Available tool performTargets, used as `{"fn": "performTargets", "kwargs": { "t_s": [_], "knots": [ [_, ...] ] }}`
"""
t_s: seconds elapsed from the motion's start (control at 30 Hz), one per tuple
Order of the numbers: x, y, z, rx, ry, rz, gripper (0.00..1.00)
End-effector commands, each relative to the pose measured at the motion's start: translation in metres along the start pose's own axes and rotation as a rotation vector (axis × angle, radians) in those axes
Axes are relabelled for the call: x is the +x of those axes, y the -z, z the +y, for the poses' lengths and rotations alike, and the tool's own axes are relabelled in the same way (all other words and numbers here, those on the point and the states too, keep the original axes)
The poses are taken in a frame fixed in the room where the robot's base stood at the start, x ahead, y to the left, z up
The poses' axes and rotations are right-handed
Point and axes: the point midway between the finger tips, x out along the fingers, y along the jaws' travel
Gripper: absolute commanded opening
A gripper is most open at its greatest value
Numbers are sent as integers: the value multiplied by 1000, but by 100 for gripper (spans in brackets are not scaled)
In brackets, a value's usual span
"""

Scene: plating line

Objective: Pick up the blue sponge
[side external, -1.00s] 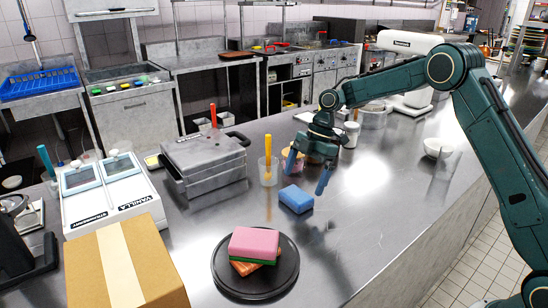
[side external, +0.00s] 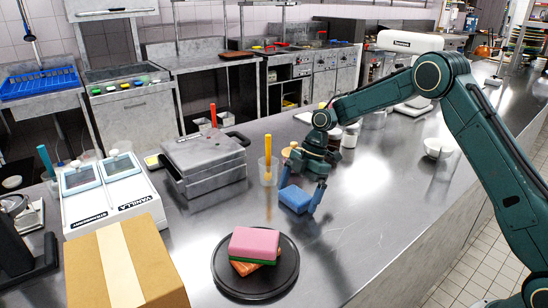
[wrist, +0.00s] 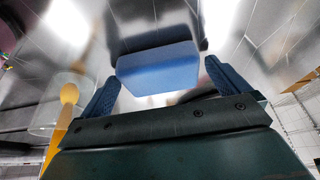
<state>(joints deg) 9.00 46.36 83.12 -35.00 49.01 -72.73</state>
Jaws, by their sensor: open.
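The blue sponge (side external: 295,198) lies on the steel counter in the side view. It also shows in the wrist view (wrist: 158,70), between and a little beyond the two fingers. My gripper (side external: 300,200) is open, with one finger on each side of the sponge and pointing down at the counter. In the wrist view, my gripper (wrist: 162,88) has a visible gap between each finger and the sponge. The near finger hides a little of the sponge's right end in the side view.
A clear cup (side external: 268,176) with a yellow-handled tool stands just left of my gripper. A steel press (side external: 203,160) and a cardboard box (side external: 125,265) stand further left.

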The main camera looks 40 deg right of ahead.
Motion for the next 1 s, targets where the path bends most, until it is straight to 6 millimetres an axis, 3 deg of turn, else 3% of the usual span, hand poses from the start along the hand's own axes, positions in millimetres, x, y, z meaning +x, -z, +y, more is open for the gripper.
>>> {"fn": "performTargets", "kwargs": {
  "t_s": [0.07,0.27,0.67,1.0],
  "knots": [
    [0,0,0,0,0,0,100],
    [0,0,0,0,0,0,61],
    [-4,2,0,-1,-2,0,59],
    [-40,16,1,-1,-4,0,59]
  ]
}}
